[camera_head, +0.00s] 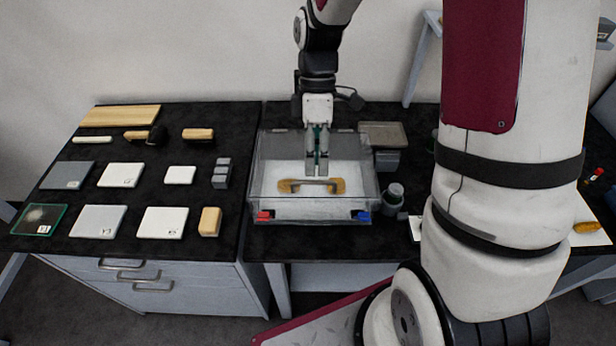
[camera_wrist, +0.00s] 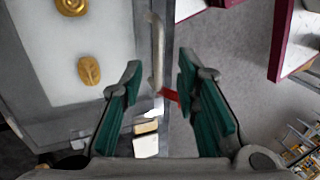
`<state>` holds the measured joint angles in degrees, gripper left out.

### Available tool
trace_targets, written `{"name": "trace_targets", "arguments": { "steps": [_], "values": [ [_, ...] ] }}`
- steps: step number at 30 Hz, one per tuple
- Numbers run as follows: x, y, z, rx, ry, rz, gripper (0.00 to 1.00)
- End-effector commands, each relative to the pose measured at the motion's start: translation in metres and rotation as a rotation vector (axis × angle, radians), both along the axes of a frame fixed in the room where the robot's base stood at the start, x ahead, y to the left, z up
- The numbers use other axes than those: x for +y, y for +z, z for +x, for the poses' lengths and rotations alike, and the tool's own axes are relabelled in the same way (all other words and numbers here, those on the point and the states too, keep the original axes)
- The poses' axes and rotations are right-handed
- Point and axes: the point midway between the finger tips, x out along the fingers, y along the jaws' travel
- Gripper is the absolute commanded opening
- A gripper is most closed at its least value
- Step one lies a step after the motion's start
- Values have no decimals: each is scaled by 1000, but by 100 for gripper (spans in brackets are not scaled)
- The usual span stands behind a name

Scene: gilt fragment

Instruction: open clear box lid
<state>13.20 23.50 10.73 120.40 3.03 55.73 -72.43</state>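The clear box (camera_head: 258,185) stands in the middle of the dark bench, with its transparent lid down. A gilt piece (camera_head: 338,186) lies inside on a white pad; gold shapes also show in the wrist view (camera_wrist: 89,70). A pale bar handle (camera_wrist: 157,52) runs along the lid's edge in the wrist view. A red latch (camera_head: 264,216) and a blue latch (camera_head: 363,216) sit at the front corners. My gripper (camera_head: 317,172) points down over the lid. In the wrist view its green-padded fingers (camera_wrist: 157,85) are apart, on either side of the handle's line, holding nothing; contact cannot be told.
Left of the box lie white and grey tiles (camera_head: 97,221), brushes (camera_head: 198,134) and a wooden board (camera_head: 120,116). A grey jar (camera_head: 393,194) and a tray (camera_head: 384,135) stand close on the right. My arm hides part of the right bench.

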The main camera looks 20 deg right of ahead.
Motion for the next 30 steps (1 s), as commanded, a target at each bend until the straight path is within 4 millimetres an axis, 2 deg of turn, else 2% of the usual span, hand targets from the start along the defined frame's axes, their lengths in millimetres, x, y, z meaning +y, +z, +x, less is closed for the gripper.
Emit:
{"name": "trace_targets", "arguments": {
  "steps": [6,12,30],
  "values": [
    [-3,-20,-8,-94,1,-39,29],
    [-4,-30,-9,-138,0,-57,29],
    [-4,-31,-9,-147,-1,-60,29]
  ]
}}
